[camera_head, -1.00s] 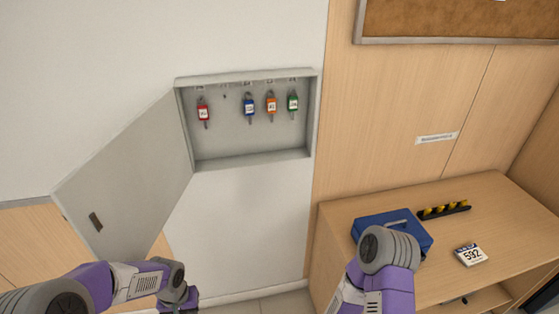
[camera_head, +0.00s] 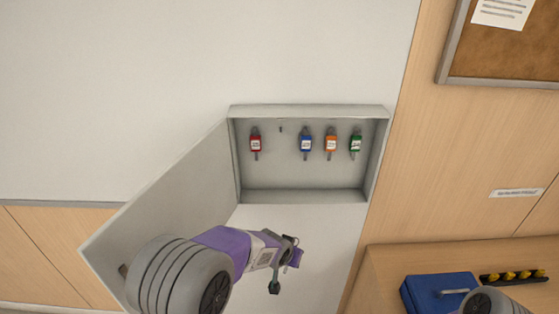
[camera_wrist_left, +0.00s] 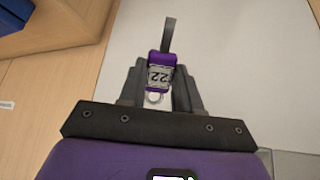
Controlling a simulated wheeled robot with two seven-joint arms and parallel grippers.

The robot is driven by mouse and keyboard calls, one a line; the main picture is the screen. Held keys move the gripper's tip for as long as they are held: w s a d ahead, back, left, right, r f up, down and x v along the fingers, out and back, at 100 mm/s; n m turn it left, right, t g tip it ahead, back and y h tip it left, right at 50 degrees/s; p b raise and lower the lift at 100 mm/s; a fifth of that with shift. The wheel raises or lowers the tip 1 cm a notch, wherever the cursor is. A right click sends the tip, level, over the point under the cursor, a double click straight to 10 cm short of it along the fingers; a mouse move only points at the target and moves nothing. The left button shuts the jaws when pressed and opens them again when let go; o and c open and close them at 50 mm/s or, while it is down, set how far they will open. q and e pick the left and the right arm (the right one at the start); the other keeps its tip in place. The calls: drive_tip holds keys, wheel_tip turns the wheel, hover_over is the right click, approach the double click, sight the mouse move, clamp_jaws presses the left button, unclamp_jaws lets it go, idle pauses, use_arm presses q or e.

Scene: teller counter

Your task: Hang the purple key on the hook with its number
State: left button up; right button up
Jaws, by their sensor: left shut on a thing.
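The purple key (camera_wrist_left: 161,66) has a tag with a white label that reads 22, upside down in the left wrist view. My left gripper (camera_wrist_left: 160,90) is shut on it, with the key's shaft sticking out past the fingertips. In the head view my left gripper (camera_head: 287,252) is below the open key cabinet (camera_head: 300,196), and a bit of purple (camera_head: 296,258) shows at its tip. The bare hook (camera_head: 281,129) is between the red key (camera_head: 256,143) and the blue key (camera_head: 306,143). Hook numbers are too small to read.
An orange key (camera_head: 331,143) and a green key (camera_head: 355,143) hang further right. The cabinet door (camera_head: 165,215) stands open to the left, behind my left arm. A blue case (camera_head: 437,290) sits on the wooden counter (camera_head: 400,262) at lower right. A corkboard (camera_head: 510,50) is at upper right.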

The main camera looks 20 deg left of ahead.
use_arm(q)
drive_tip(key=w+a+r+n+t+p, duration=0.15)
drive_tip(key=r+t, duration=0.25)
drive_tip(key=r, duration=0.5)
drive_tip(key=w+a+r+t+y+p, duration=0.1)
drive_tip(key=w+a+r+t+p, duration=0.2)
drive_tip(key=r, duration=0.6)
drive_tip(key=w+r+n+t+p, duration=0.15)
drive_tip(key=r+t, duration=0.25)
drive_tip(key=r, duration=0.5)
drive_tip(key=shift+m, duration=0.5)
drive_tip(key=w+a, duration=0.1)
drive_tip(key=w, duration=0.1)
drive_tip(key=w+p, duration=0.1)
drive_tip(key=w, duration=0.2)
drive_tip(key=w+a, duration=0.1)
drive_tip(key=w, duration=0.2)
drive_tip(key=shift+w+a+f, duration=0.2)
drive_tip(key=shift+a+f, duration=0.05)
drive_tip(key=shift+a, duration=0.1)
drive_tip(key=shift+w+a+f+b, duration=0.15)
drive_tip(key=shift+w+f+b, duration=0.35)
drive_tip(key=shift+w, duration=0.1)
drive_tip(key=shift+w+b, duration=0.1)
drive_tip(key=shift+b, duration=0.2)
drive_tip(key=shift+r, duration=0.1)
